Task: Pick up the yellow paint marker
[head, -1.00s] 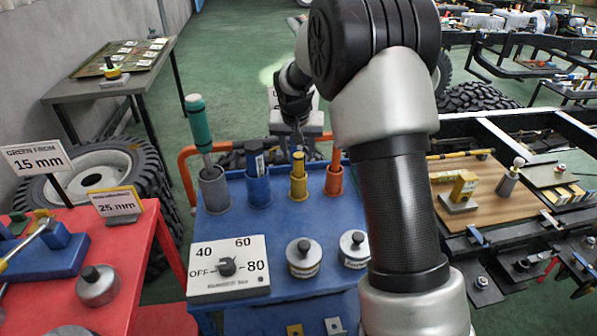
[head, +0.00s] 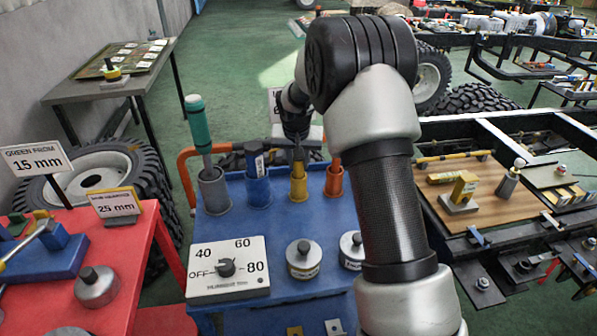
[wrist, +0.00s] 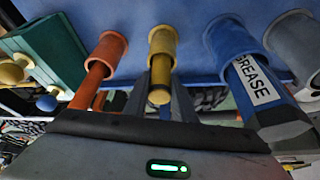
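The yellow paint marker (wrist: 160,92) stands in a yellow cup (head: 298,190) at the back of the blue cart; its round end faces the wrist camera. In the head view the gripper hides most of the marker. My gripper (wrist: 160,108) points down over that cup in the head view (head: 297,148). In the wrist view its two fingers show apart, one on each side of the marker, with gaps to it. Whether the marker is fully between them is hard to tell.
An orange marker (wrist: 90,88) in an orange cup (head: 334,182) stands close on one side. A blue GREASE marker (wrist: 252,85) in a blue cup (head: 257,190) stands on the other. A tall teal-handled tool (head: 198,125) rises from a grey cup (head: 214,192).

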